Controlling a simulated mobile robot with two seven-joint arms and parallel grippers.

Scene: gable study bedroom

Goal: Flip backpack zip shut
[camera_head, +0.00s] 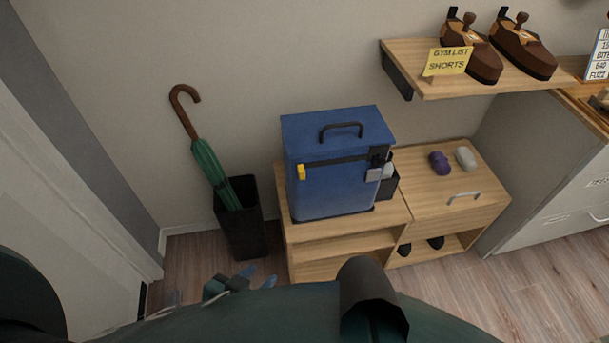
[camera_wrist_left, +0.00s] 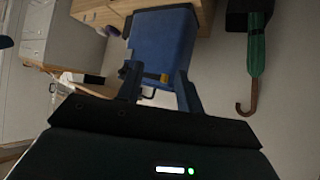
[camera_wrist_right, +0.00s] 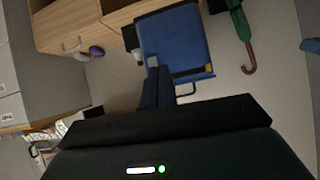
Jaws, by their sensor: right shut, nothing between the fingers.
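The blue backpack (camera_head: 330,192) stands upright on the low wooden bench, with a black handle (camera_head: 341,130) on top. A dark zip band (camera_head: 335,160) crosses its upper front. A yellow zip pull (camera_head: 301,172) is at the band's left end; it also shows in the left wrist view (camera_wrist_left: 164,78) and the right wrist view (camera_wrist_right: 208,68). My left gripper (camera_head: 259,277) is open and empty, below and left of the backpack in the head view. In the left wrist view its fingers (camera_wrist_left: 157,72) stand apart, facing the backpack. My right gripper (camera_wrist_right: 158,76) is shut and empty, pointing toward the backpack.
A green umbrella (camera_head: 207,163) stands in a black bin (camera_head: 241,230) left of the wooden bench (camera_head: 400,212). A grey tag (camera_head: 373,174) and a small dark caddy (camera_head: 389,188) are at the backpack's right. A shelf (camera_head: 430,81) with brown shoes hangs above right.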

